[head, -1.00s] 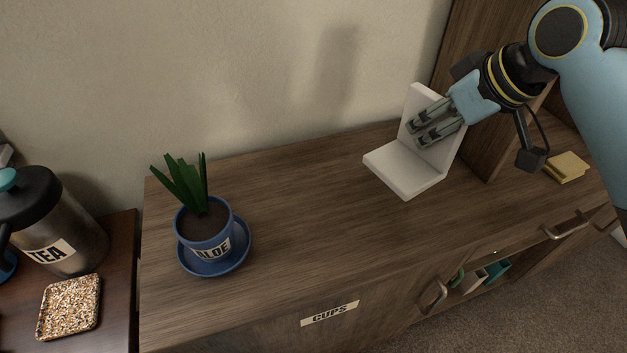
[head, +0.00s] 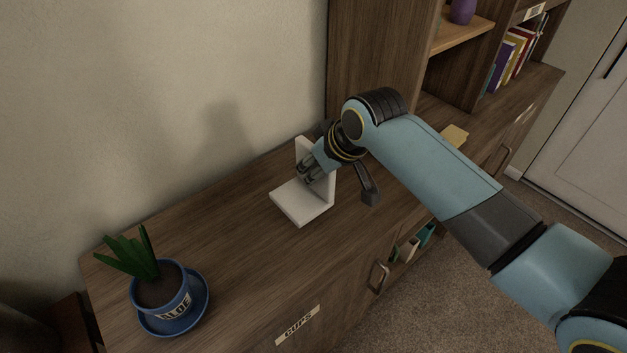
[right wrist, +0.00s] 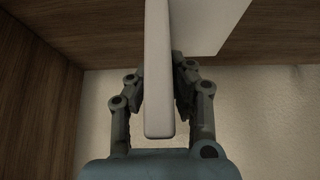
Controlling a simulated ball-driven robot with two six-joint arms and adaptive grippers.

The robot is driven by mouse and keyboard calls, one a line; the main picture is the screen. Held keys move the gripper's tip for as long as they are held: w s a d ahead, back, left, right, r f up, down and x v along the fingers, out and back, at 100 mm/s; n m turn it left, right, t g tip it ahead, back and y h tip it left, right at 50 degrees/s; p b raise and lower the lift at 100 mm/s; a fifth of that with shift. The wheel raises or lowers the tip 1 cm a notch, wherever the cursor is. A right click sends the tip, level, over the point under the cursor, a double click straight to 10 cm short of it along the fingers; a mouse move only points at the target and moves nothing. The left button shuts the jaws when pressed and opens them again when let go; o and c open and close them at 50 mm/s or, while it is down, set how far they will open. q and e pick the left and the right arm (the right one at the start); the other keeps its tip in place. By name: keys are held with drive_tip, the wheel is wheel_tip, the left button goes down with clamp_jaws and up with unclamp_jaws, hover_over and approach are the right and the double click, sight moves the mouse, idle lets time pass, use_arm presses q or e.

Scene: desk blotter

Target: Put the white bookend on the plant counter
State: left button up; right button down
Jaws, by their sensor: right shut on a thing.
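The white bookend (head: 301,204) is L-shaped and stands upright at the back of the brown wooden counter (head: 225,255), its flat base towards the left. Its base appears to rest on the wood or sit very close to it. My right gripper (head: 305,172) is shut on the bookend's upright plate. In the right wrist view the plate (right wrist: 158,75) runs between the two fingers (right wrist: 158,95). A potted aloe plant (head: 160,289) in a blue pot on a blue saucer (head: 203,305) stands on the same counter at the left. My left gripper is not in view.
A tall wooden shelf unit (head: 375,60) rises just right of the bookend. A yellow item (head: 454,136) lies beyond my arm. The wood between plant and bookend is clear.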

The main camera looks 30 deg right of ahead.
sight(314, 188)
drive_tip(key=shift+a+f, duration=0.1)
drive_tip(key=shift+f, duration=1.9)
drive_tip(key=c, duration=1.2)
unclamp_jaws()
drive_tip(key=shift+f, duration=0.1)
drive_tip(key=shift+p+v, duration=0.6)
drive_tip(key=shift+v, duration=5.55)
